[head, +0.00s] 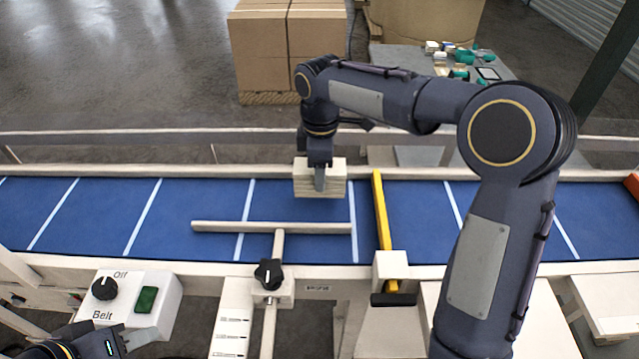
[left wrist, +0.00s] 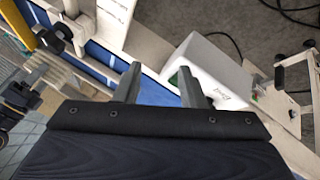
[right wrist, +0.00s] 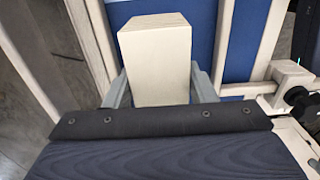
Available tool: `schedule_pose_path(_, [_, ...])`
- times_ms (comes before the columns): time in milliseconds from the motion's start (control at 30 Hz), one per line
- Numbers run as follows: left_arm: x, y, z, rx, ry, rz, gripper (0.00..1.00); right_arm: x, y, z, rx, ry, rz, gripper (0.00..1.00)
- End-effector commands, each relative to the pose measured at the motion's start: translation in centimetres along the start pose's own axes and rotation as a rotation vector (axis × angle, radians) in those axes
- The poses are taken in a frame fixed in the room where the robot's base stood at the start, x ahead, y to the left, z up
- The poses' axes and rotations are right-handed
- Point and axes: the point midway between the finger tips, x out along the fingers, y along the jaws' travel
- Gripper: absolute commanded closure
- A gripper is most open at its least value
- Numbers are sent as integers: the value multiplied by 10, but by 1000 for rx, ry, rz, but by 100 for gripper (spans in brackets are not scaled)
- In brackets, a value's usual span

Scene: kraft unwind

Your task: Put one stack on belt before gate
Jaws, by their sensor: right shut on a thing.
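My right gripper (head: 320,178) is shut on a pale cream stack (head: 333,184), held at the far side of the blue belt (head: 75,215), left of the yellow gate bar (head: 382,215). In the right wrist view the stack (right wrist: 155,65) sits between the two fingers; I cannot tell whether its underside touches the belt. The gate bar lies across the belt. My left gripper (left wrist: 160,88) has its fingers apart with nothing between them, near the white control box (head: 135,300) marked Off and Belt, at the lower left of the head view.
A pale T-shaped guide (head: 285,228) with a black knob (head: 268,273) reaches over the belt, nearer than the stack. Pale rails edge the belt. Cardboard boxes (head: 290,45) stand behind it. The belt left of the guide is clear.

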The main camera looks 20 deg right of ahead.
Motion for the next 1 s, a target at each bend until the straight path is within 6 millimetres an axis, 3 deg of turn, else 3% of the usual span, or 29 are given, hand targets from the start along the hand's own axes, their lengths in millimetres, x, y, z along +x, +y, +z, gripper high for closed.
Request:
schedule_pose_path(167, [5,-2,2,0,1,0,64,13,9,-2,1,0,0,75])
schedule_pose_path(333, [28,-13,14,0,0,0,64,42,9,-2,0,0,0,75])
schedule_pose_path(767, [28,-13,14,0,1,0,64,44,8,-2,0,1,0,75])
schedule_pose_path(800, [28,-13,14,0,1,0,64,44,8,-2,0,1,0,47])
schedule_pose_path(933, [27,-13,14,0,1,0,64,44,8,-2,0,1,0,30])
schedule_pose_path(1000, [27,-13,14,0,1,0,64,44,8,-2,0,1,0,28])
